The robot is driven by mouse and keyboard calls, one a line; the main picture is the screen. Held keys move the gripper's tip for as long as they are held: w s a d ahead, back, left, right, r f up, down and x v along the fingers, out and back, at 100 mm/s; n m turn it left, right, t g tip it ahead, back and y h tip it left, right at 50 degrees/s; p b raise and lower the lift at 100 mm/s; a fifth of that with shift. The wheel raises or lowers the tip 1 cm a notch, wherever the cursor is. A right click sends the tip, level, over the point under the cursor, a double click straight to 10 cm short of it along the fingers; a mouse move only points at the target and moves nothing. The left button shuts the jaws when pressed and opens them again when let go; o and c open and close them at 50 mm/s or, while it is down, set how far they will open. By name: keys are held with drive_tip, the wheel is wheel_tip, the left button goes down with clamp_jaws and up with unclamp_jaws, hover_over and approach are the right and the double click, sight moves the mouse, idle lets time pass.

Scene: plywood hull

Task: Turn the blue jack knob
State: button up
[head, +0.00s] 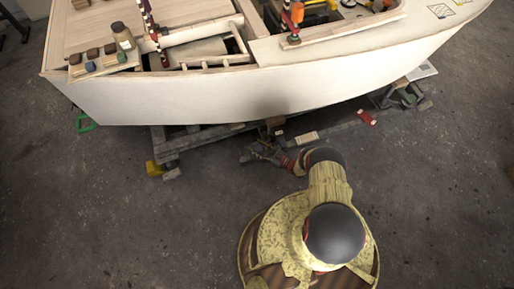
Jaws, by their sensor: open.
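I cannot make out a blue jack knob in the head view. The near side of the pale plywood hull (220,98) overhangs the supports below it and hides part of them. My arm comes up from the bottom of the picture. My gripper (256,152) is small and dark, just below the hull's lower edge, and points left. It is open, and I see nothing held between its fingers. A dark upright part (275,127) stands under the hull edge just above my gripper; I cannot tell whether they touch.
A grey support frame (195,137) runs under the hull, with a yellow block (154,168) at its left end. A green handle (84,123) and a red piece (366,117) lie near the hull. Open concrete floor (100,225) surrounds my base.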

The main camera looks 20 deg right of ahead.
drive_tip(key=shift+c, duration=1.1)
drive_tip(key=c, duration=1)
drive_tip(key=shift+m+t+h, duration=0.4)
drive_tip(key=shift+h, duration=0.1)
drive_tip(key=m+t+h, duration=0.2)
drive_tip(key=h, duration=0.1)
drive_tip(key=shift+a+m+h, duration=0.15)
drive_tip(key=shift+m+h, duration=0.25)
drive_tip(key=m+h, duration=0.2)
drive_tip(key=h, duration=0.2)
drive_tip(key=m+t+h, duration=0.1)
drive_tip(key=m+h, duration=0.2)
drive_tip(key=h, duration=0.1)
drive_tip(key=shift+w+t, duration=0.1)
drive_tip(key=shift+t, duration=0.2)
drive_tip(key=m+h, duration=0.2)
drive_tip(key=h, duration=0.1)
drive_tip(key=m+g+h, duration=0.1)
drive_tip(key=m+h, duration=0.1)
drive_tip(key=h, duration=0.1)
drive_tip(key=shift+m+g+h, duration=0.3)
drive_tip(key=shift+d+m+g+h, duration=0.2)
drive_tip(key=shift+m+g+h, duration=0.7)
drive_tip(key=shift+h, duration=0.35)
drive_tip(key=shift+d+m+g+h, duration=0.2)
drive_tip(key=shift+m+g+h, duration=0.7)
drive_tip(key=shift+h, duration=0.35)
drive_tip(key=shift+m, duration=0.3)
